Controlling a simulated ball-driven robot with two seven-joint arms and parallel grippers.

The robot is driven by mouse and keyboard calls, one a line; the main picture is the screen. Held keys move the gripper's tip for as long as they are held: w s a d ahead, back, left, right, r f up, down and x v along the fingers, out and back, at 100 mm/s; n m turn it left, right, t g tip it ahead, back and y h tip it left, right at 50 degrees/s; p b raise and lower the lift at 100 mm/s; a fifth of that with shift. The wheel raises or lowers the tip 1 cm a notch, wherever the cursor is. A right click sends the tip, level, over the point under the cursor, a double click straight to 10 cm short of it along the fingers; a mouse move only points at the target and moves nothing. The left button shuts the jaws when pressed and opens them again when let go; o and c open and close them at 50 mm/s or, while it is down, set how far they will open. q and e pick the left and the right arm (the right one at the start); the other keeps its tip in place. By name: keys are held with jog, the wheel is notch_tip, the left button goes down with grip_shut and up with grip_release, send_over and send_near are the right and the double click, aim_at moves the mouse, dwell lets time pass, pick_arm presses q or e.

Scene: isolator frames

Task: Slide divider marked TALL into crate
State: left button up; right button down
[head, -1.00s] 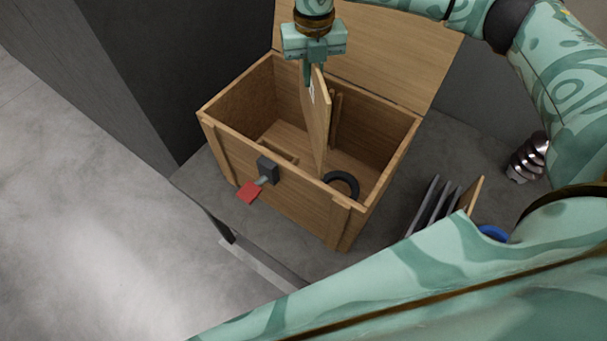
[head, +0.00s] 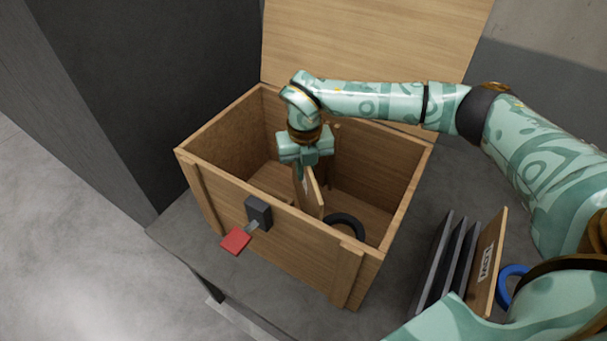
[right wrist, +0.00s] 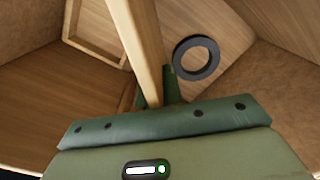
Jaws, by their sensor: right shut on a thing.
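The wooden crate (head: 300,238) stands open with its lid (head: 380,45) raised at the back. My right gripper (head: 303,170) is down inside the crate, shut on the top edge of a thin wooden divider (head: 315,193). The divider stands upright between the front and back walls, near the middle. A pale label patch shows on its left face, too small to read here. In the right wrist view the divider (right wrist: 146,50) runs away from the gripper (right wrist: 158,95). Its lower edge and any slots it meets are hidden. My left gripper is not in view.
A black ring (head: 345,224) lies on the crate floor right of the divider; a wooden frame (right wrist: 97,30) lies left of it. A red-tabbed latch (head: 237,240) juts from the front. Right of the crate stand grey panels (head: 432,262), a board marked LOW (head: 487,265) and a blue ring (head: 510,282).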

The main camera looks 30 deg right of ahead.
jog(key=shift+f, duration=0.45)
jog(key=shift+f, duration=0.15)
jog(key=c, duration=1.5)
grip_release()
jog(key=shift+c, duration=0.2)
notch_tip(320, 180, up, 12)
jog(key=p, duration=0.3)
jog(key=shift+r+p, duration=0.2)
jog(key=shift+p, duration=0.1)
